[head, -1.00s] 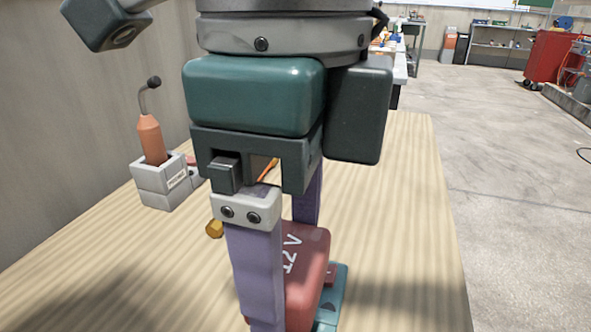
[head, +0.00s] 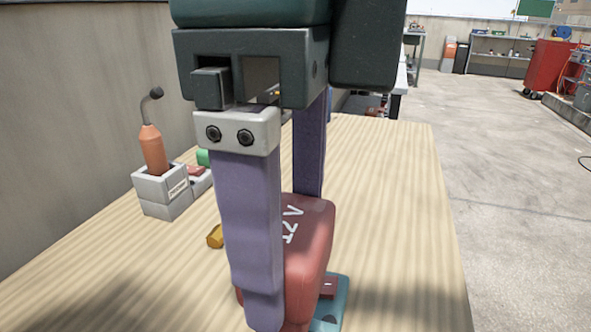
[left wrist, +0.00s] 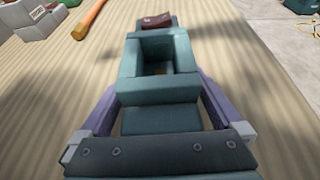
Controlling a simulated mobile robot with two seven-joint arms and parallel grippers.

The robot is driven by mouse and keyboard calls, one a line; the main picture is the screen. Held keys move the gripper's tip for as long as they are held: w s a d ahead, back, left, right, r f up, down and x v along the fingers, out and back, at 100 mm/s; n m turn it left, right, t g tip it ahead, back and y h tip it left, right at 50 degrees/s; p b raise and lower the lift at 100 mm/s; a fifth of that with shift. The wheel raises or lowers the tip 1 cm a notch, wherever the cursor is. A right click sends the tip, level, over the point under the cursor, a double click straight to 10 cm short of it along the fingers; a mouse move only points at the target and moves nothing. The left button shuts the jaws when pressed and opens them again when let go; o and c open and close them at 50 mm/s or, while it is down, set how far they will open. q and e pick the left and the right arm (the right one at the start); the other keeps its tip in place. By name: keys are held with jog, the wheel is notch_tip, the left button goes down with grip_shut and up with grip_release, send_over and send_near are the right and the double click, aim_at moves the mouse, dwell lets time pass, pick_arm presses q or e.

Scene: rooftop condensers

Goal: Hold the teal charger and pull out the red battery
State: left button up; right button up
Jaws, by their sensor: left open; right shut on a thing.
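The red battery (head: 312,235), marked "12 V", is between the purple fingers of my right gripper (head: 285,300), which is shut on it. The teal charger (head: 333,312) shows partly behind the battery's lower right; the rest is hidden. In the left wrist view the charger (left wrist: 128,60) lies on the table with a hollow socket facing up. No battery shows in that socket. A dark red piece sits at its far end. My left gripper (left wrist: 155,115) is open, with its purple fingers on either side of the charger's near part. The head view does not show it.
On the wooden table (head: 385,220), a grey box (head: 163,205) with an orange-handled tool (head: 152,150) stands at the left by the wall. A yellow-orange handle (head: 215,237) lies near it. A small green thing (head: 204,158) is behind. The table's right side is clear.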

pick_arm(q)
jog(key=v, duration=0.8)
jog(key=shift+s+a+r, duration=0.1)
jog(key=shift+s+r, duration=0.15)
jog(key=shift+s, duration=0.2)
